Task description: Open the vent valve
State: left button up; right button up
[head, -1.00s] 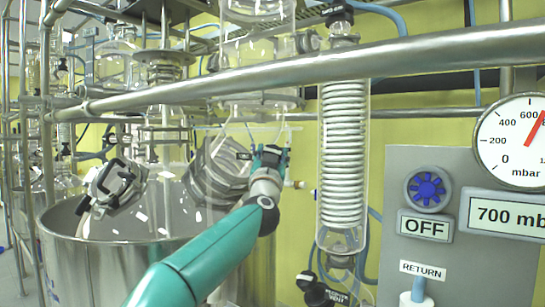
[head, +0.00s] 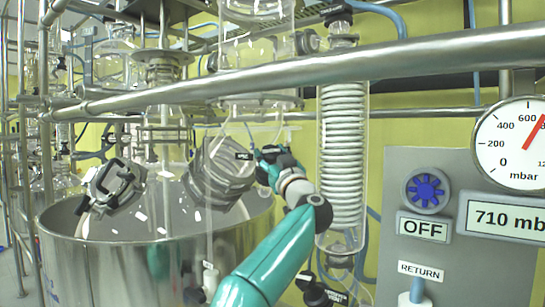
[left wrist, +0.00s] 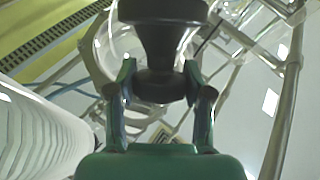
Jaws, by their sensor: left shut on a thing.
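My left gripper (head: 268,155) is in the middle of the head view, in front of the glass vessel's lower fittings. In the left wrist view its two fingers (left wrist: 160,88) are shut on a black knob (left wrist: 163,45), one finger on each side of its narrower lower part. A label partly reading VENT (head: 336,297) sits low, beside black knobs (head: 313,293). My right gripper is not in view.
A steel rail (head: 330,70) crosses in front. A glass coil condenser (head: 342,150) stands just right of my left arm. A steel vessel (head: 130,265) is at left. The grey panel (head: 400,180) carries a dial gauge (head: 520,145), an OFF sign (head: 424,228) and a 710 mb display (head: 505,218).

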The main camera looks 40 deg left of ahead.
pick_arm(q)
jog(key=shift+s+r+t, duration=0.1)
jog(key=shift+r+t, duration=0.05)
jog(key=shift+t, duration=0.15)
jog(key=o, duration=1.2)
jog(key=shift+d+f, duration=0.15)
jog(key=shift+f, duration=0.05)
jog(key=v, duration=1.1)
jog(key=shift+d+f, duration=0.15)
jog(key=shift+d, duration=0.2)
